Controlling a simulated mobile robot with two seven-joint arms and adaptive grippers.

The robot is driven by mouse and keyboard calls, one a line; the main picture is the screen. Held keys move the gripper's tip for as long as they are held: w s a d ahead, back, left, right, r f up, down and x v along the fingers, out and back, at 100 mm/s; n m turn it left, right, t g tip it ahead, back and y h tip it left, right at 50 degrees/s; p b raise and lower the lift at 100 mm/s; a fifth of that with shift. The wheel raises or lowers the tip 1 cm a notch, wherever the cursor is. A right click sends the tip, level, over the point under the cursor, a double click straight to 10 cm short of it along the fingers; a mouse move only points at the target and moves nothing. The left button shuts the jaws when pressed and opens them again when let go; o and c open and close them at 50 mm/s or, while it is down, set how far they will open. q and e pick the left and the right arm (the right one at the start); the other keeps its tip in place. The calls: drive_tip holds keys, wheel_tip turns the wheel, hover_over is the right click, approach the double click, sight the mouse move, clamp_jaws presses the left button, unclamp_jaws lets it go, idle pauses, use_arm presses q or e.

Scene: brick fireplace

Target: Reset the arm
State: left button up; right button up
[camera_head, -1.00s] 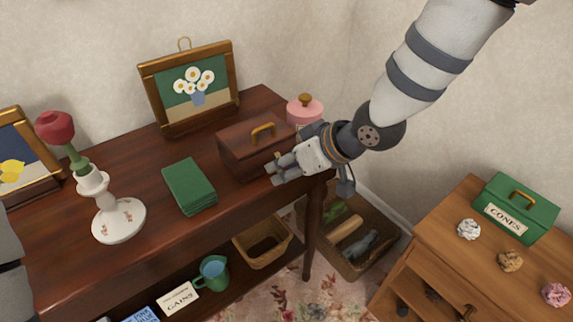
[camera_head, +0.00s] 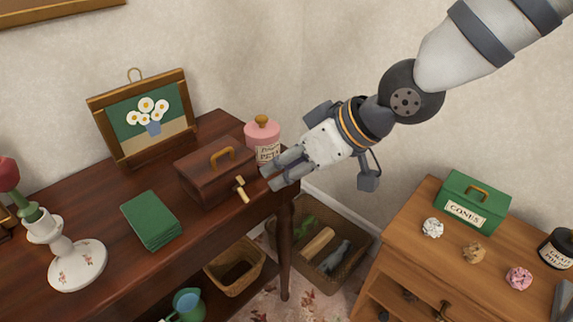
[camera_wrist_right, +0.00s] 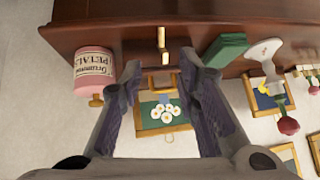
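My right gripper (camera_head: 268,179) comes in from the upper right and is held by the right front corner of the dark wooden table (camera_head: 95,195). Its fingers are apart, and in the right wrist view (camera_wrist_right: 160,68) nothing is held between them. A wooden box (camera_head: 205,180) with a gold handle stands just left of the fingertips. A brass T-shaped piece (camera_head: 241,190) shows at the box's front. I cannot tell whether the fingers touch the box. My left gripper is in neither view.
A pink jar (camera_head: 262,138) stands behind the gripper. A green cloth stack (camera_head: 150,221), a white candlestick (camera_head: 76,268) and a daisy picture (camera_head: 150,108) share the table. A basket (camera_head: 330,262) lies on the floor. A lower cabinet (camera_head: 420,225) with a green box (camera_head: 474,205) stands right.

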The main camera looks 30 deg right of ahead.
drive_tip(key=s+f+m+g+h, duration=0.1)
drive_tip(key=s+f+m+g, duration=0.1)
drive_tip(key=s+f, duration=0.5)
drive_tip(key=s+f+m+g+h, duration=0.1)
drive_tip(key=s+f+g, duration=0.15)
drive_tip(key=f, duration=0.85)
drive_tip(key=s+d+f+m+g+h, duration=0.1)
drive_tip(key=s+d+f+g, duration=0.1)
drive_tip(key=s+f, duration=0.3)
drive_tip(key=s+d+f+m+g+h, duration=0.1)
drive_tip(key=s+f, duration=0.5)
drive_tip(key=s, duration=0.8)
drive_tip(key=shift+d+g+h, duration=0.35)
drive_tip(key=shift+d+h, duration=0.15)
